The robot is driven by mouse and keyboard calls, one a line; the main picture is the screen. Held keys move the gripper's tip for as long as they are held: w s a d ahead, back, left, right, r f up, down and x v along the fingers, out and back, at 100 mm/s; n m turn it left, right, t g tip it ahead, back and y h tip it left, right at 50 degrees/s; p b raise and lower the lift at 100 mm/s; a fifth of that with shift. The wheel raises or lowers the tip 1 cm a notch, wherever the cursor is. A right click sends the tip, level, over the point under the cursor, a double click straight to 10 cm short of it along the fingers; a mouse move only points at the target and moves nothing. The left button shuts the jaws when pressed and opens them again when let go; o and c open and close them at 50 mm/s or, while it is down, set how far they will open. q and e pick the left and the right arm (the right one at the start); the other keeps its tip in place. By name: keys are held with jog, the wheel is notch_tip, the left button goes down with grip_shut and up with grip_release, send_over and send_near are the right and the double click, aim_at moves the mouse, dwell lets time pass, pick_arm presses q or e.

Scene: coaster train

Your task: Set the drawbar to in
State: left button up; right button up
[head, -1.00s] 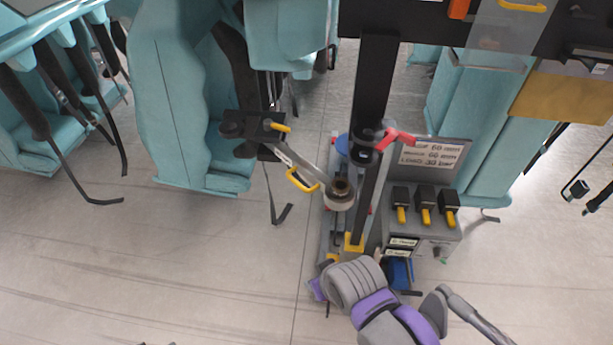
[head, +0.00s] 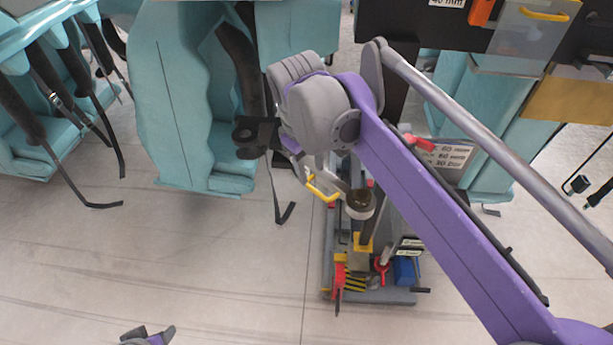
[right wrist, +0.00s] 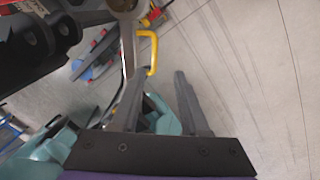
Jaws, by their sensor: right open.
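The drawbar is a grey bar (head: 341,183) with a yellow handle (head: 321,189) on its side and a round coupling eye (head: 359,203) at its lower end. It runs from a dark bracket (head: 252,135) on the teal car; my right wrist hides its upper part. My right gripper (right wrist: 158,76) is open, with nothing between its fingers. In the right wrist view the yellow handle (right wrist: 150,50) stands just beyond the left fingertip; I cannot tell whether they touch. A grey and purple end of my left arm, probably the left gripper (head: 148,334), shows at the bottom edge.
Below the eye is a low grey base (head: 395,296) with red, yellow and blue parts. A sign (head: 450,156) is partly covered by my right arm. Teal car bodies (head: 190,110) stand behind and left.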

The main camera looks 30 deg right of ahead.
aim_at(318, 191)
jog(key=f, duration=0.3)
jog(key=w+d+f, duration=0.1)
jog(key=f, duration=0.2)
jog(key=d+f, duration=0.1)
jog(key=f, duration=0.2)
jog(key=shift+w+d, duration=0.2)
grip_shut()
dwell(1.3)
